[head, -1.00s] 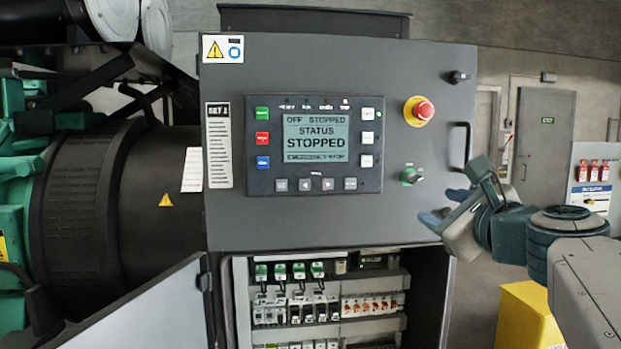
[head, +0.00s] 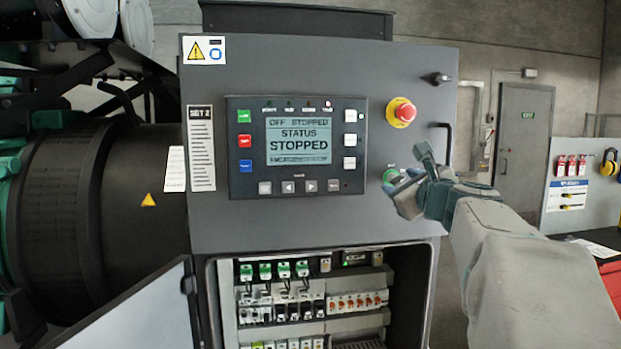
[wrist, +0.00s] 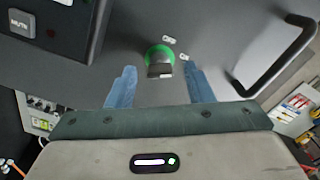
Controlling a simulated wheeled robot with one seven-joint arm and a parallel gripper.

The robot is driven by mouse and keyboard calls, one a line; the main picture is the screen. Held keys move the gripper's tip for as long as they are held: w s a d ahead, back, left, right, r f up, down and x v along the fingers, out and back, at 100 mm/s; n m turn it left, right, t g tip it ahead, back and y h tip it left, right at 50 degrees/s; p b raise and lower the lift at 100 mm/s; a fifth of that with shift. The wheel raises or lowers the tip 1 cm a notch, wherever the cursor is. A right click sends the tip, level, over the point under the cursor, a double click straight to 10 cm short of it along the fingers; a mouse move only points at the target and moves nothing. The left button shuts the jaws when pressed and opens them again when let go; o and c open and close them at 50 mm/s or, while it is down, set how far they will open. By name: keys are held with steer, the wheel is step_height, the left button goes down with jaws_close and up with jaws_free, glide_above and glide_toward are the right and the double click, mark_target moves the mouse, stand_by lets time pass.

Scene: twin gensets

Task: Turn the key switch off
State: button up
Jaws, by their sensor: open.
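The key switch has a green ring (head: 391,175) on the lower right of the grey control panel in the head view, partly hidden by my gripper. In the wrist view the key switch (wrist: 160,60) shows its green ring and a dark key or knob standing out from it. Small white labels sit by the ring. My gripper (wrist: 155,88) is open, its two blue fingers on either side of the key, apart from it in the picture. In the head view my gripper (head: 402,192) is at the panel face. The display (head: 299,139) reads "OFF STOPPED", "STATUS STOPPED".
A red emergency stop (head: 401,112) on a yellow base sits above the switch. A black handle (head: 446,146) is on the panel's right edge. Below is an open cabinet (head: 310,300) with breakers and its door (head: 130,315) swung left.

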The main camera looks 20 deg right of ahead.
steer(key=shift+w+d, duration=0.1)
steer(key=shift+w, duration=0.35)
steer(key=c, duration=1)
